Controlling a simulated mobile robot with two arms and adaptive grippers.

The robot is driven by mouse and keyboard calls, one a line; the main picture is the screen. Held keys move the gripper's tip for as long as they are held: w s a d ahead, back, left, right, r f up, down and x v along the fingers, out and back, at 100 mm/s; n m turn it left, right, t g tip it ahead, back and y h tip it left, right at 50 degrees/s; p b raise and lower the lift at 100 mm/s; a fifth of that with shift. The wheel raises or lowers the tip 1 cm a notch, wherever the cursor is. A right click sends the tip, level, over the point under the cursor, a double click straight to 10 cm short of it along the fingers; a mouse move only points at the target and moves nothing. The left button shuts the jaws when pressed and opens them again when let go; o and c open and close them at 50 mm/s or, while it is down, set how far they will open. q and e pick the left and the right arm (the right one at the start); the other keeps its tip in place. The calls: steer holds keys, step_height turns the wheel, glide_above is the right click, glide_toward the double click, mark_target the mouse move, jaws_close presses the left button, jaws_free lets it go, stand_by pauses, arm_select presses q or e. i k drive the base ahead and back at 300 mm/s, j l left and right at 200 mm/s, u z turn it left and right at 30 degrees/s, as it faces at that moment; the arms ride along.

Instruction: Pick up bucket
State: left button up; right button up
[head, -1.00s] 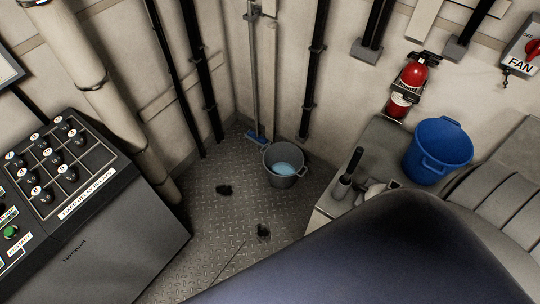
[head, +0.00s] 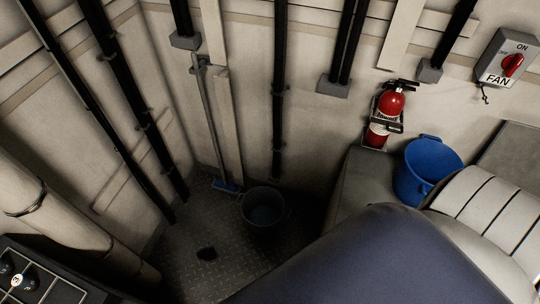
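A dark grey bucket (head: 264,212) stands upright on the metal plate floor in the far corner. Its inside is in shadow and looks bluish. A blue bucket (head: 424,170) stands on a grey ledge at the right, partly hidden by a large ribbed cover. Which of the two buckets the task means cannot be told from the view. Neither of my grippers shows in the head view. A large dark blue rounded shape fills the lower right and hides what is below it.
A mop (head: 213,130) with a blue head leans in the corner beside the grey bucket. Dark pipes run down the walls. A red fire extinguisher (head: 388,110) and a FAN switch box (head: 506,60) hang on the right wall. A control panel (head: 30,278) is at the lower left.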

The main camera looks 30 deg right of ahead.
mark_target(263, 208)
steer(key=i+z, duration=0.25)
steer(key=i, duration=0.7)
steer(key=i+z, duration=0.25)
steer(key=z, duration=0.2)
steer(key=i+j+z, duration=0.15)
steer(key=z, duration=0.35)
steer(key=i+j, duration=0.05)
steer(key=i, duration=0.05)
